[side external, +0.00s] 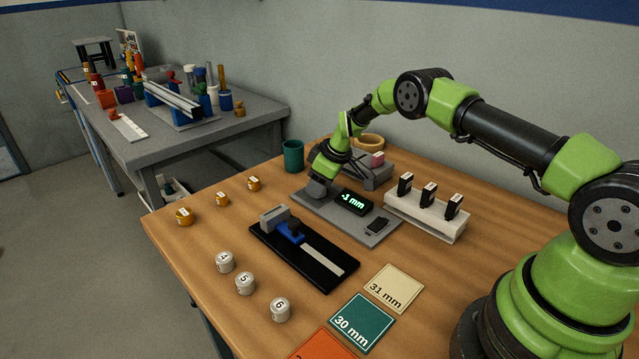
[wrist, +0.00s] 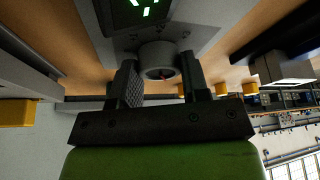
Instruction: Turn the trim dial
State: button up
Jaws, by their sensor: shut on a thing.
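The trim dial (wrist: 158,58) is a round grey knob with a small red mark, seen in the wrist view between my two fingers. My gripper (wrist: 160,76) is shut on it, with one finger on each side. In the side external view my gripper (side external: 318,188) is low over the left end of a flat grey panel (side external: 352,224), and it hides the dial there. A black display (side external: 352,201) on the panel shows green text that looks like "-1 mm". Green digits (wrist: 147,10) also show at the top of the wrist view.
A black fixture with a blue slide (side external: 290,232) lies in front of the panel. A white rack (side external: 425,215) with black pieces stands to the right. Numbered white and orange pieces, a green cup (side external: 293,156) and labelled mm cards (side external: 362,322) are around.

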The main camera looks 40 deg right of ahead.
dwell(0.4)
jog(key=o, duration=0.9)
jog(key=shift+r, duration=0.1)
jog(key=v, duration=0.9)
jog(key=shift+s+d+r, duration=0.1)
jog(key=shift+s+r, duration=0.1)
jog(key=shift+r, duration=0.15)
jog(key=s+a+r+m+t, duration=0.15)
jog(key=s+a+r, duration=0.3)
jog(key=r, duration=0.45)
jog(key=s+a+r+m, duration=0.2)
jog(key=s+a+r, duration=0.3)
jog(key=r, duration=0.4)
jog(key=s+a+r+m, duration=0.1)
jog(key=s, duration=0.5)
jog(key=s+a+m+t, duration=0.1)
jog(key=s+m, duration=0.1)
jog(key=s, duration=0.5)
jog(key=s+a+r+m, duration=0.1)
jog(key=s+a+m, duration=0.1)
jog(key=s, duration=0.5)
jog(key=shift+r+t, duration=0.3)
jog(key=shift+t, duration=0.05)
